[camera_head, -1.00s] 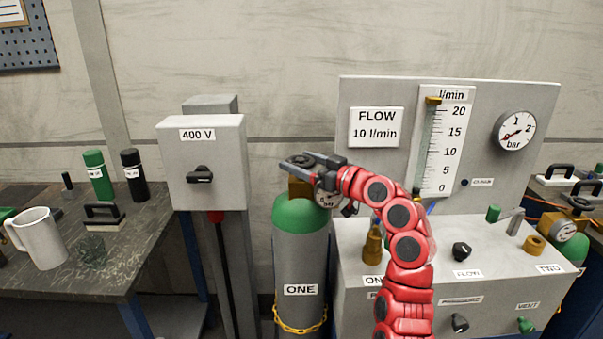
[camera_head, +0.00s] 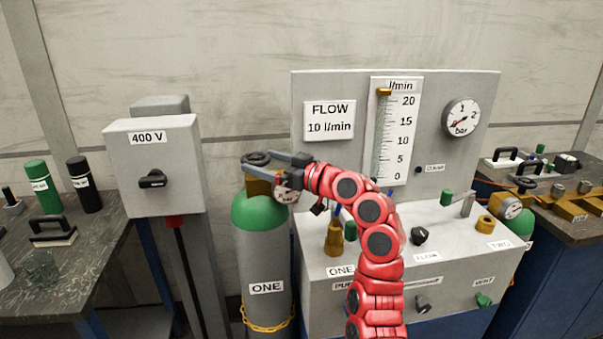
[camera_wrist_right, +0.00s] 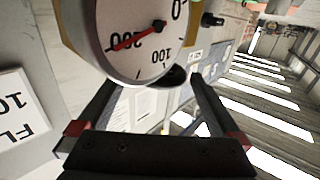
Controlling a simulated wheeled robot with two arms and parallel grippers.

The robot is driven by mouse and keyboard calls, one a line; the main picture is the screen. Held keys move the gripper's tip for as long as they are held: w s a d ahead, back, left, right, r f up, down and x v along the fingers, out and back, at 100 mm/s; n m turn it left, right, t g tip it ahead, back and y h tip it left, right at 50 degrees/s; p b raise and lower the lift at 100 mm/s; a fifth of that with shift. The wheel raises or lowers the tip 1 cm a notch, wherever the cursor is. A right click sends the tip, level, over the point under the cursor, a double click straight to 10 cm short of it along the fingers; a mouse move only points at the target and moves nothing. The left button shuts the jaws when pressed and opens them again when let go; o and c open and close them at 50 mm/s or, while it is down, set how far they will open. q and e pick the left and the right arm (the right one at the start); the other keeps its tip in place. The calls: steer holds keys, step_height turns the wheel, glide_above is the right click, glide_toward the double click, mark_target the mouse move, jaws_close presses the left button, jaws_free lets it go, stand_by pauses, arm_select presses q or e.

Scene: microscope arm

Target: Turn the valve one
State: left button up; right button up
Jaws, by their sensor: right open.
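Cylinder ONE (camera_head: 265,262) is grey with a green shoulder and stands left of the flow panel. On its top is a brass valve body (camera_head: 257,187) with a dark round handwheel (camera_head: 256,157), valve one. My right gripper (camera_head: 257,162) is at the handwheel, reaching in from the right with its fingers apart on either side of it. Whether the fingers touch it cannot be told. In the right wrist view the cylinder's pressure gauge (camera_wrist_right: 125,40) fills the top, in front of the open fingers (camera_wrist_right: 157,84). My left gripper is out of view.
The grey 400 V box (camera_head: 155,165) stands close left of the cylinder. The flow panel (camera_head: 330,165) and its console (camera_head: 390,265) with knobs are behind and right of my arm. A yellow chain (camera_head: 265,325) goes round the cylinder. Benches stand at both sides.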

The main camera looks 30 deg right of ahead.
steer(key=v, duration=1.4)
steer(key=shift+s+d+b, duration=0.2)
steer(key=shift+s+b, duration=0.1)
steer(key=shift+b, duration=0.15)
